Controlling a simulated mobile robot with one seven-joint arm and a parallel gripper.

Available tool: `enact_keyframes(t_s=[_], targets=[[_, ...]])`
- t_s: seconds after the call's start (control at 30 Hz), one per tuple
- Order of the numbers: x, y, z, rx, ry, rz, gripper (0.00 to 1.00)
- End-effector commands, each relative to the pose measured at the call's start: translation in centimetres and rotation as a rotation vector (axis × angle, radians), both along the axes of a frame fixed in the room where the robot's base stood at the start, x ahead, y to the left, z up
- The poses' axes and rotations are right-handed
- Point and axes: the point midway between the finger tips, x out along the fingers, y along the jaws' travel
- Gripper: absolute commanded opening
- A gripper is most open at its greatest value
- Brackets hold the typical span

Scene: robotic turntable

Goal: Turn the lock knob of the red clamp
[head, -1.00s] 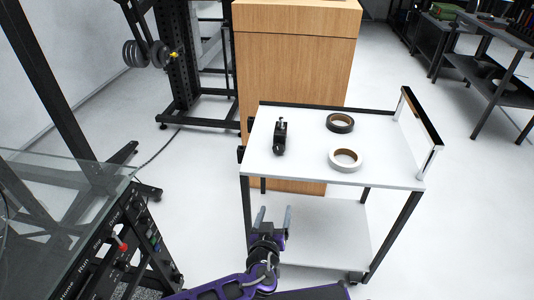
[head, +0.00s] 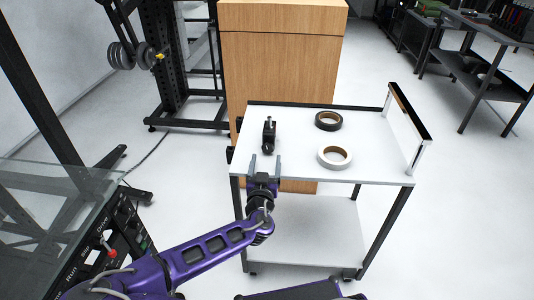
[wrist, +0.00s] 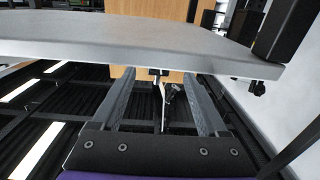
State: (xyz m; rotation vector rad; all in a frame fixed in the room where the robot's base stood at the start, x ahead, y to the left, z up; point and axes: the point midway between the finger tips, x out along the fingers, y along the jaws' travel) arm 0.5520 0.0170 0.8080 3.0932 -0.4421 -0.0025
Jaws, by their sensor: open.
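No red clamp shows clearly. A small black clamp-like device (head: 268,138) stands on the white cart top (head: 295,165), near its left side; its knob is too small to make out. My gripper (head: 266,160) is open and empty at the cart's front edge, with its two fingers pointing toward the device but apart from it. In the wrist view my two fingers (wrist: 158,85) are spread, with the pale edge of the cart top (wrist: 150,45) just beyond their tips. The device cannot be made out in the wrist view.
A black tape roll (head: 329,121) and a white tape roll (head: 335,157) lie on the cart's right half. A raised handle (head: 410,125) bounds the cart's right end. A wooden cabinet (head: 280,65) stands behind. A control panel (head: 115,240) with a red knob is at lower left.

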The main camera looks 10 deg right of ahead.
Motion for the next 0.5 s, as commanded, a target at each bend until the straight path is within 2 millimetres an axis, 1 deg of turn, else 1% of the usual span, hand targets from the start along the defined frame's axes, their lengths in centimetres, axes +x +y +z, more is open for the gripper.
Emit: enact_keyframes(t_s=[0.03,0.2,0.33,0.5], targets=[[1.0,-0.4,0.0,-0.002,-0.002,-0.001,0.77],[3.1,-0.9,0.0,-0.001,0.0,0.0,0.77],[3.8,-1.1,0.0,-0.001,0.0,0.0,0.77],[4.0,-1.1,0.0,0.0,0.0,0.001,0.77]])
